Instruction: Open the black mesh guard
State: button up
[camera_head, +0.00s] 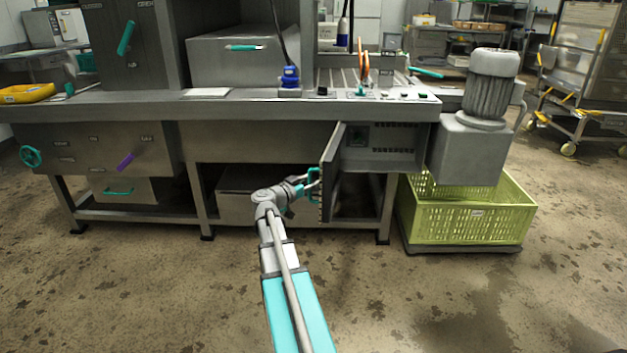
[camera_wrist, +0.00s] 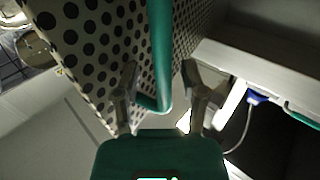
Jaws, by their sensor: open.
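The mesh guard (camera_head: 329,175) stands swung out from the front of the steel bench, seen nearly edge-on. In the wrist view its perforated panel (camera_wrist: 90,40) fills the upper left, pale with dark round holes. Its teal bar handle (camera_head: 313,178) faces my gripper (camera_head: 303,185). In the wrist view the handle (camera_wrist: 160,50) runs down between the two fingers of my gripper (camera_wrist: 160,102), which are apart on either side of it. I cannot tell whether either finger touches it. The recess (camera_head: 385,150) behind the guard is exposed.
The motor unit (camera_head: 490,95) and a green crate (camera_head: 470,220) stand right of the recess. The bench top (camera_head: 250,100) overhangs above, and bench legs (camera_head: 384,205) stand below. The floor (camera_head: 420,300) in front is clear.

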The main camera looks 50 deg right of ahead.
jog(key=shift+a, duration=0.15)
jog(key=w+a, duration=0.1)
jog(key=a, duration=1)
jog(key=shift+a, duration=0.35)
jog(key=shift+w, duration=0.1)
